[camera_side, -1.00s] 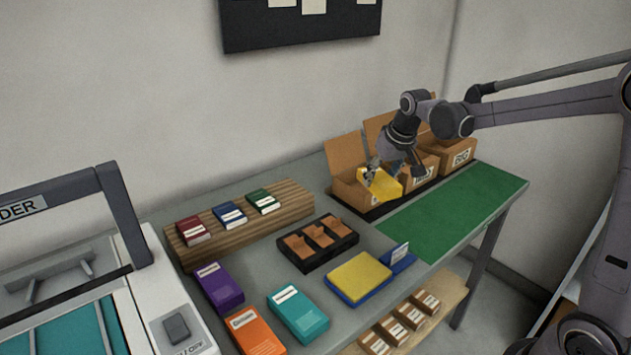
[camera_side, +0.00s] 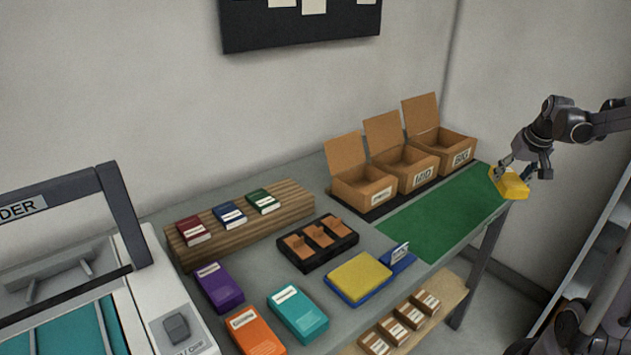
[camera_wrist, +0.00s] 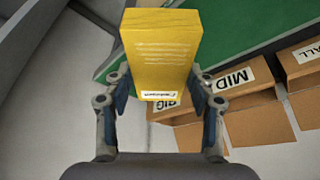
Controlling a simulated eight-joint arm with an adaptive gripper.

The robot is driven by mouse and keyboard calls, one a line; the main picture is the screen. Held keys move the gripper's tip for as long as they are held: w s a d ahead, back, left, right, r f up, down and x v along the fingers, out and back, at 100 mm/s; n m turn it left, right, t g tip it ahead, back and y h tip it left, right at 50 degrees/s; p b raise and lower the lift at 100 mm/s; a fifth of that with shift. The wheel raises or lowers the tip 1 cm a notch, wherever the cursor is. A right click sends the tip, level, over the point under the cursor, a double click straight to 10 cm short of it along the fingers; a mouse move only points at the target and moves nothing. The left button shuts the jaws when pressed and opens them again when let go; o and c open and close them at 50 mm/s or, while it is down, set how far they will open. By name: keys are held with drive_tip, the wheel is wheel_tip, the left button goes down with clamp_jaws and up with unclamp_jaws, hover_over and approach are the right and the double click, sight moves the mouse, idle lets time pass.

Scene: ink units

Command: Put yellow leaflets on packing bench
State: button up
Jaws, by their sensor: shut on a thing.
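A yellow leaflet block (camera_side: 510,184) is held in my gripper (camera_side: 521,173) at the far right end of the bench, by the right end of the green mat. In the wrist view the same yellow leaflets (camera_wrist: 161,52) sit between the two fingers of my gripper (camera_wrist: 162,92), with a small white label at the near end. The packing bench (camera_side: 372,247) is grey with a green mat (camera_side: 436,220) on its right part. Whether the leaflets touch the mat or hang above it, I cannot tell.
Three open cardboard boxes (camera_side: 364,190) stand behind the mat. A yellow pad on a blue tray (camera_side: 358,277), a black divided tray (camera_side: 318,243), and several coloured boxes lie to the left. Most of the green mat is bare.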

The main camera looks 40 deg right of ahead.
drive_tip(key=w+a+f, duration=0.1)
drive_tip(key=w+f, duration=0.1)
drive_tip(key=w, duration=0.1)
drive_tip(key=w+a+f, duration=0.1)
drive_tip(key=w+f, duration=0.1)
drive_tip(key=w, duration=0.2)
drive_tip(key=w+a+f, duration=0.1)
drive_tip(key=w+f, duration=0.1)
drive_tip(key=w, duration=0.2)
drive_tip(key=shift+f, duration=0.4)
drive_tip(key=shift+a+f, duration=0.1)
drive_tip(key=shift+f, duration=1.95)
drive_tip(key=o, duration=1.3)
drive_tip(key=shift+f, duration=0.15)
drive_tip(key=shift+c, duration=0.2)
drive_tip(key=v, duration=1.2)
drive_tip(key=a+r+n+t+y, duration=0.1)
drive_tip(key=a+r+n+t, duration=0.2)
drive_tip(key=a, duration=1.6)
drive_tip(key=s+a+f+n+y, duration=0.1)
drive_tip(key=s+a+n, duration=0.2)
drive_tip(key=a, duration=0.4)
drive_tip(key=s+a+f+n+t+y, duration=0.1)
drive_tip(key=s+a+n, duration=0.2)
drive_tip(key=a, duration=0.3)
drive_tip(key=shift+a, duration=0.35)
